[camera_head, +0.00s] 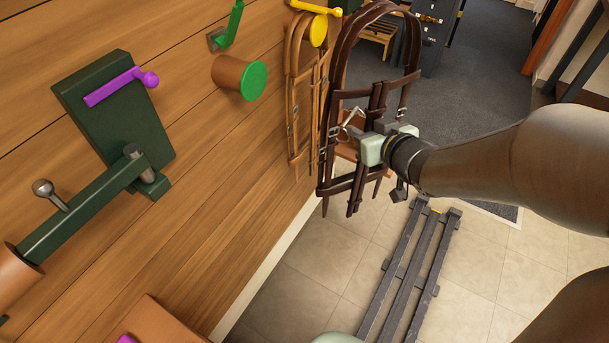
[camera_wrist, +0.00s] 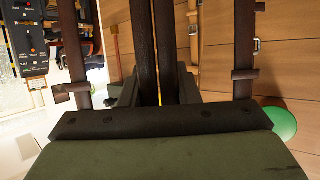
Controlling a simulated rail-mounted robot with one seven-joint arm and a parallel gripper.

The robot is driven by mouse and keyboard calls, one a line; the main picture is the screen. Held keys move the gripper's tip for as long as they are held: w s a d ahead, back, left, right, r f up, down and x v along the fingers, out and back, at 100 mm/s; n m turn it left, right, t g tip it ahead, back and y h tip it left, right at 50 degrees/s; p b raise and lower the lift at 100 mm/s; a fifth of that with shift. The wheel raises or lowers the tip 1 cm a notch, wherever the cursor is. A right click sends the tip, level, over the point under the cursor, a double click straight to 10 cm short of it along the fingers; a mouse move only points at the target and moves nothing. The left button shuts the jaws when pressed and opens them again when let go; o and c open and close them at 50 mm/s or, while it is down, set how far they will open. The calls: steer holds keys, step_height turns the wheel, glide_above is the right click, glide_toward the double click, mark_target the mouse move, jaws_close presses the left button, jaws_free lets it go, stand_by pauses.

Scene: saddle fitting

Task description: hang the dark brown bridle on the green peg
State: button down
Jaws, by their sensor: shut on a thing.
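The dark brown bridle (camera_head: 340,60) hangs upright in my gripper (camera_head: 358,132), which is shut on its straps in the head view. Its headpiece loop stands above the gripper and its lower straps dangle below. In the wrist view the bridle's dark straps (camera_wrist: 143,45) run up between my gripper's fingers (camera_wrist: 158,95). The green peg (camera_head: 254,82) is a brown cylinder with a round green end, sticking out from the wooden wall to the left of the bridle and apart from it. Its green end also shows at the right edge of the wrist view (camera_wrist: 281,124).
A tan bridle (camera_head: 292,75) hangs on the yellow peg (camera_head: 318,30) between the green peg and the dark bridle. A green hook (camera_head: 232,25) is above the green peg. A dark green bracket with a bar (camera_head: 90,205) juts from the wall at left. A grey rack (camera_head: 415,265) stands below.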

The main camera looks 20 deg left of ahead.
steer(key=s+a+f+n+g+y+b, duration=0.2)
steer(key=s+a+f+n+g+y, duration=0.15)
steer(key=s+a+f, duration=0.5)
steer(key=shift+n+g+h, duration=0.35)
steer(key=shift+h, duration=0.1)
steer(key=a+b, duration=0.1)
steer(key=a, duration=0.3)
steer(key=a+f+b, duration=0.1)
steer(key=a, duration=0.4)
steer(key=a+f+b, duration=0.1)
steer(key=a, duration=0.4)
steer(key=shift+w+b, duration=0.2)
steer(key=shift+b, duration=0.15)
steer(key=shift+s+f, duration=0.1)
steer(key=shift+f, duration=0.15)
stand_by(0.4)
steer(key=c, duration=1)
jaws_free()
steer(key=shift+a, duration=0.1)
steer(key=shift+r, duration=0.2)
